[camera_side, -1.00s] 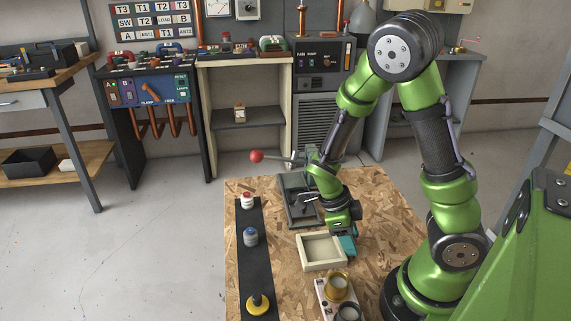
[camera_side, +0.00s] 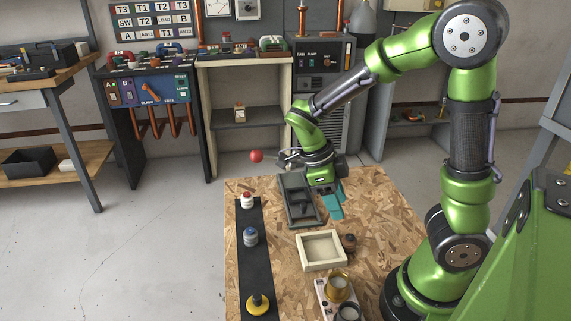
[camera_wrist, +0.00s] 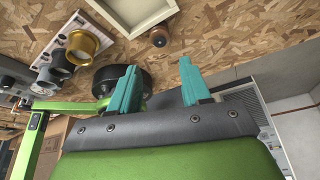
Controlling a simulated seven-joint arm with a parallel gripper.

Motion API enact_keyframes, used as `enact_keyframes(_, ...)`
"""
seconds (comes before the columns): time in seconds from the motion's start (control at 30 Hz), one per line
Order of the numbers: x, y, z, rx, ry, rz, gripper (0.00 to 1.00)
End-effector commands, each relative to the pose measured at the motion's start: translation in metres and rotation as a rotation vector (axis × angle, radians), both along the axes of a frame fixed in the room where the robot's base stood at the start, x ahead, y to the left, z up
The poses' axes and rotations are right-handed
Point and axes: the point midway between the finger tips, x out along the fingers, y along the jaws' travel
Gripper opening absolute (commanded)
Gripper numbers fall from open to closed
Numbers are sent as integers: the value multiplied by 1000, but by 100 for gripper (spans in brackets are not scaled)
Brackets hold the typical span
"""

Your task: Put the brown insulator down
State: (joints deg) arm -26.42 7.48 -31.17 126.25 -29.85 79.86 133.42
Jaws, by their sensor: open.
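The brown insulator (camera_side: 349,242) stands on the chipboard just right of the cream tray (camera_side: 322,265), outside it. In the wrist view the insulator (camera_wrist: 159,37) shows as a small brown round piece below the tray's corner (camera_wrist: 150,24), with bare board around it. My gripper (camera_side: 330,204) is behind the insulator and apart from it, beside the grey metal fixture. In the wrist view its two teal fingers (camera_wrist: 158,74) are spread with nothing between them.
A grey fixture (camera_side: 300,207) with a red-ball lever (camera_side: 257,156) stands left of my gripper. A black strip (camera_side: 250,265) holds white, blue and yellow pieces. Brass (camera_side: 338,289) and grey cups stand in front of the tray. The board's right side is mostly clear.

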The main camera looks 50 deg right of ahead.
Motion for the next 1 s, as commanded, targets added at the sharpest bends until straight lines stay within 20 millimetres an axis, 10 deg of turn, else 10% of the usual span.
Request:
enact_keyframes(0.27,4,14,18,180,-86,277,48)
enact_keyframes(0.53,7,47,61,388,-395,1145,48)
enact_keyframes(0.8,2,70,107,122,-559,2011,48)
enact_keyframes(1.0,-2,78,125,-116,-510,2353,48)
